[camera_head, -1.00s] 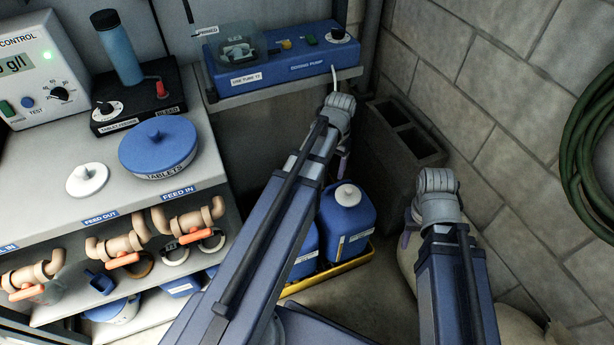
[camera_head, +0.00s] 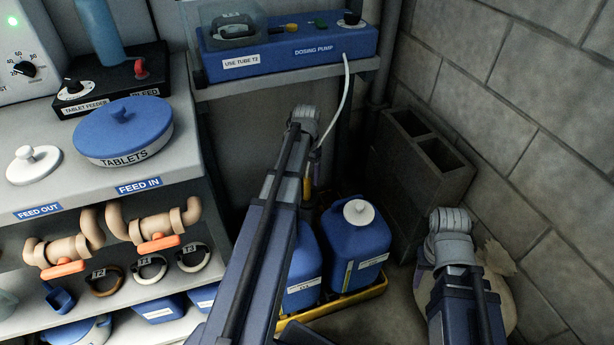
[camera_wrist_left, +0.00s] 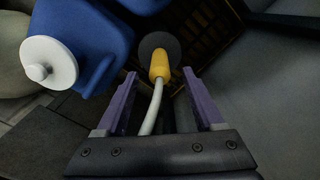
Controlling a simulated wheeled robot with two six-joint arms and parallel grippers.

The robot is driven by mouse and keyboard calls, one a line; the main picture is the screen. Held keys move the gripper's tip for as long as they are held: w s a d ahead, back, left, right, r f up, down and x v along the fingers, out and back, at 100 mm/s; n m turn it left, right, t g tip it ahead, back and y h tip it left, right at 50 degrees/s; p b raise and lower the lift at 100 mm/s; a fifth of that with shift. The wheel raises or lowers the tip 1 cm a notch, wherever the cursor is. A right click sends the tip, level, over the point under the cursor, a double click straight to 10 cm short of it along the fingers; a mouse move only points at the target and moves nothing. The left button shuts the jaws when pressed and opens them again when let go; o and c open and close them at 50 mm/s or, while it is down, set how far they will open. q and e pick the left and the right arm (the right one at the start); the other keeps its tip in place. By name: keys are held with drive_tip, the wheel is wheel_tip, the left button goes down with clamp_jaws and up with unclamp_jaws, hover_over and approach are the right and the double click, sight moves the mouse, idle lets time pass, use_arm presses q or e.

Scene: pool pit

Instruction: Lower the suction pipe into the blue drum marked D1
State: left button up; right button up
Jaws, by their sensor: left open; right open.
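The suction pipe shows in the left wrist view as a yellow grip (camera_wrist_left: 159,66) on a pale hose. My left gripper (camera_wrist_left: 160,74) is open, with its purple fingers on either side of the grip and hose. A dark grey disc lies behind the grip; I cannot tell what it is. In the head view, the white hose (camera_head: 346,100) runs down from the pump towards this gripper. Two blue drums stand below: the right one (camera_head: 350,250) has a white cap, and the left one (camera_head: 303,275) is partly behind my arm. Their labels are unreadable. My right gripper (camera_head: 420,278) is open, mostly hidden by its arm.
The drums stand in a yellow tray (camera_head: 352,299). The blue dosing pump (camera_head: 290,55) sits on a shelf above. Concrete blocks (camera_head: 412,165) stand behind the drums, with a sack (camera_head: 500,285) at the right. Shelves with valves and a tablet tub (camera_head: 122,128) are at left.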

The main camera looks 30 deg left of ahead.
sight(307, 190)
use_arm(q)
drive_tip(key=shift+f+b, duration=3.75)
drive_tip(key=shift+f, duration=0.1)
drive_tip(key=shift+c, duration=0.3)
clamp_jaws()
drive_tip(key=shift+r, duration=0.2)
